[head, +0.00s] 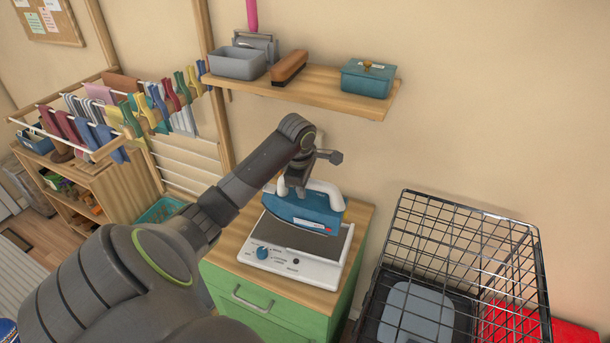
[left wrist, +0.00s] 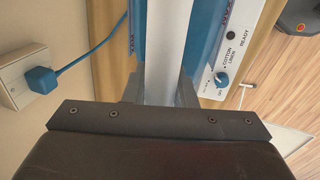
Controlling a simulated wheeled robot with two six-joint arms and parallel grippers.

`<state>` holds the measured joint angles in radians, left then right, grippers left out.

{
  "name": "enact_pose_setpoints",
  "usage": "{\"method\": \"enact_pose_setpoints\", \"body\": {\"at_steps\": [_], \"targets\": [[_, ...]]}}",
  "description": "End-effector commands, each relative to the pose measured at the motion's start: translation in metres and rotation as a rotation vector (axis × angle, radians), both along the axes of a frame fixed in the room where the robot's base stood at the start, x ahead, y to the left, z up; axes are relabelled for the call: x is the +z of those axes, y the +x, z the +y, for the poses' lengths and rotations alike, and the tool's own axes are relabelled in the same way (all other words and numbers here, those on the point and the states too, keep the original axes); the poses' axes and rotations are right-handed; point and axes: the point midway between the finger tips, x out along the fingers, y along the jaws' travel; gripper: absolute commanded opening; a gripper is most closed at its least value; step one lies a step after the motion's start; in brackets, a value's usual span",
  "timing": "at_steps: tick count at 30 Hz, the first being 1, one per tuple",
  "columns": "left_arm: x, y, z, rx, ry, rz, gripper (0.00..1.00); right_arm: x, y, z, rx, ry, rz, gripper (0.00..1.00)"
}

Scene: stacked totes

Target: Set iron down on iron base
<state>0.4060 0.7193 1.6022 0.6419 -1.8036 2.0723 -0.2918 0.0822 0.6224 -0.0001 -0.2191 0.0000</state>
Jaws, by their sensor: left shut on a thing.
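The iron (head: 310,209) is blue with a white handle and hangs just over the iron base in the head view; whether its soleplate touches the base is unclear. The iron base (head: 290,270) is white with a dark plate, a blue dial and printed labels, and stands on the green cabinet. My left gripper (head: 302,188) is shut on the iron's white handle. In the left wrist view the handle (left wrist: 168,50) runs between the fingers, and the base's panel with its dial (left wrist: 220,79) shows to the right. My right gripper is not in view.
The green cabinet (head: 240,293) has a wooden top. A black wire crate (head: 460,240) stands to its right. A wooden shelf (head: 330,90) with boxes and a brush is above. A blue plug (left wrist: 40,79) sits in a wall socket. A drying rack with clothes is at left.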

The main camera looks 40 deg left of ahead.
Motion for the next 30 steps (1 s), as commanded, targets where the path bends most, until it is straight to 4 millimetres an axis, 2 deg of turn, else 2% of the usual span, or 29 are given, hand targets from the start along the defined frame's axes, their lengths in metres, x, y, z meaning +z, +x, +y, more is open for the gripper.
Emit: {"method": "enact_pose_setpoints", "body": {"at_steps": [5,12,30], "targets": [[-0.001,0.001,0.000,-0.001,0.001,-0.003,0.03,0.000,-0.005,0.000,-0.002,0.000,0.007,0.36],[-0.017,0.001,0.000,0.000,0.000,-0.002,0.03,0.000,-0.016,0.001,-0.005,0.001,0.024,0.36],[-0.066,0.001,0.000,-0.001,0.001,-0.004,0.03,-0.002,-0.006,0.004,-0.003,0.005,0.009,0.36]]}}
